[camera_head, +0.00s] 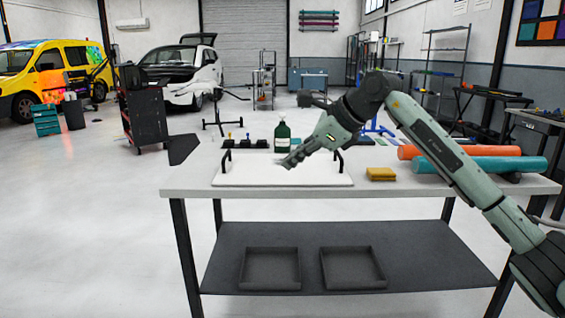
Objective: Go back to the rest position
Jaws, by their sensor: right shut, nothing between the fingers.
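My right arm comes in from the right and reaches over the work table (440,189). My right gripper (284,164) is shut and empty, tilted down to the left above the white board (315,181) on the table. The board has two black handles, one near each side. The gripper partly overlaps the lower part of a green bottle (282,131) behind it; I cannot tell the gap between them. My left gripper is not in view.
Orange (470,153) and teal (490,165) rolls lie at the table's right, under my forearm in the picture. A folded yellow cloth (381,174) lies right of the board. Two dark trays (270,268) sit on the lower shelf. Open floor lies to the left.

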